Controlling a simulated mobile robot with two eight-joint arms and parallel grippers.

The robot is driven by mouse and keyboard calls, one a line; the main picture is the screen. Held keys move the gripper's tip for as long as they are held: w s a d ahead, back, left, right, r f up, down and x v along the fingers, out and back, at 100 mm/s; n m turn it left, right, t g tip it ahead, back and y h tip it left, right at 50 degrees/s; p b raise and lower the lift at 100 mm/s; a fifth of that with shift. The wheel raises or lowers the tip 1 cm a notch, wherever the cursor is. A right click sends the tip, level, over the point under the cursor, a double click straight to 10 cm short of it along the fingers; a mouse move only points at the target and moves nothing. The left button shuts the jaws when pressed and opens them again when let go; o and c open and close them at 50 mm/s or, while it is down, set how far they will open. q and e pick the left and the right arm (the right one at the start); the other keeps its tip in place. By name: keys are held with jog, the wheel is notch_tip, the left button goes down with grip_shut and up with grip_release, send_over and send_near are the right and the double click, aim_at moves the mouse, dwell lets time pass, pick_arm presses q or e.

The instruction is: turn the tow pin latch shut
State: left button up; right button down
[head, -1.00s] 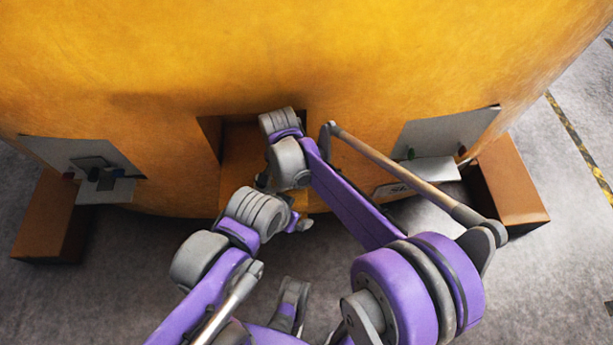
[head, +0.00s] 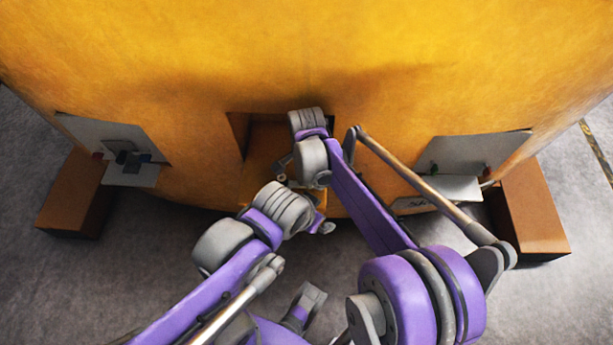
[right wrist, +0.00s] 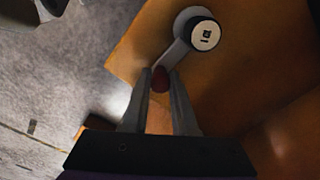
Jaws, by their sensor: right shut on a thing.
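The tow pin latch has a grey lever (right wrist: 174,55) running down and left from a round hub with a white cap (right wrist: 205,35) in the right wrist view. A dark red knob (right wrist: 160,79) sits at the lever's lower end. My right gripper (right wrist: 160,76) is shut on this knob, one finger on each side. In the head view my arms cover much of the recess (head: 238,130) in the yellow casting, and I cannot make out the right fingertips there. My left arm reaches in from the lower left; its fingers cannot be made out.
The large yellow casting (head: 300,50) fills the back. A grey plate with a small shelf stands on each side, left (head: 85,130) and right (head: 470,150). Brown blocks stand at the lower left (head: 75,200) and right (head: 535,205). Grey floor is free in front.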

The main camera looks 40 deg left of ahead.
jog(key=c, duration=0.7)
grip_release()
notch_tip(320, 180, up, 11)
jog(key=p, duration=0.1)
jog(key=shift+f, duration=0.1)
